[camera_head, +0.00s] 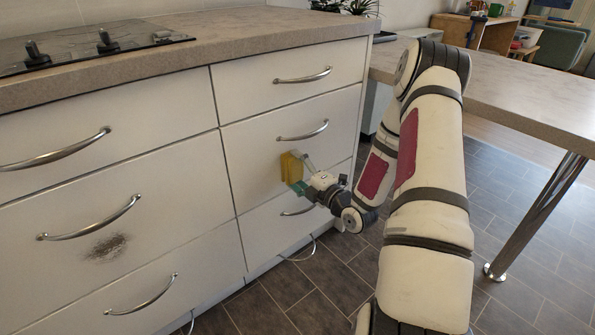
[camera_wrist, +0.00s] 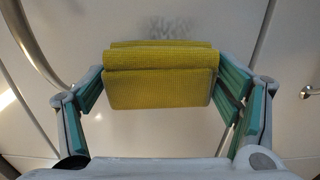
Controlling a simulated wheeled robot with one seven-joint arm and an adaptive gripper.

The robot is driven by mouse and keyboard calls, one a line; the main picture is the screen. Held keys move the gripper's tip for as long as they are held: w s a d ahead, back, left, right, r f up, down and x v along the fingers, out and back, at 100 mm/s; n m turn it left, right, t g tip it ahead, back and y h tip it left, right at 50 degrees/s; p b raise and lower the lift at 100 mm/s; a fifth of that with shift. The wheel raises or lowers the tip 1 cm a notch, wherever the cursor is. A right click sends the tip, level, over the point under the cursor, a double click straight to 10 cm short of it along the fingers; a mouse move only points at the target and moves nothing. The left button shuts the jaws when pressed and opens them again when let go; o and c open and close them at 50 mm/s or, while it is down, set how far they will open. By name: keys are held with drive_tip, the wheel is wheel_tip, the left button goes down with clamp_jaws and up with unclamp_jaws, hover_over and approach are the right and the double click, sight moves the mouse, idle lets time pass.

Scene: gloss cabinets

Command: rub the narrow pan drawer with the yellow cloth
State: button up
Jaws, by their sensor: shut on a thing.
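My gripper (camera_head: 296,174) is shut on the yellow cloth (camera_head: 289,167), a folded pad held before the middle drawer (camera_head: 245,150) of the narrower right-hand column. In the wrist view the yellow cloth (camera_wrist: 160,80) spans between the green-padded fingers of my gripper (camera_wrist: 165,95). A faint grey smudge (camera_wrist: 168,32) shows on the white drawer front just above the cloth. In the head view that spot is hidden by the cloth and gripper. The cloth is at or very near the front; I cannot tell if it touches. The drawer is shut, with its handle (camera_head: 303,131) above the cloth.
A dark smudge (camera_head: 106,246) marks the wide middle drawer at left. Bar handles (camera_head: 90,220) stick out from the fronts. A worktop (camera_head: 200,45) with a hob (camera_head: 85,45) lies above. A table (camera_head: 510,95) with a metal leg (camera_head: 540,215) stands at right.

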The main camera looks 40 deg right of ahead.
drive_tip(key=shift+d, duration=1.95)
drive_tip(key=shift+w, duration=0.15)
drive_tip(key=shift+a+r, duration=0.1)
drive_tip(key=shift+a, duration=1.2)
drive_tip(key=shift+w+a, duration=0.15)
drive_tip(key=shift+a, duration=0.7)
drive_tip(key=shift+c, duration=0.8)
drive_tip(key=shift+c, duration=0.2)
drive_tip(key=shift+s+d, duration=0.15)
drive_tip(key=shift+s, duration=1.4)
drive_tip(key=shift+s+d, duration=0.1)
drive_tip(key=shift+s, duration=1.45)
drive_tip(key=shift+s, duration=0.1)
drive_tip(key=shift+s, duration=1.4)
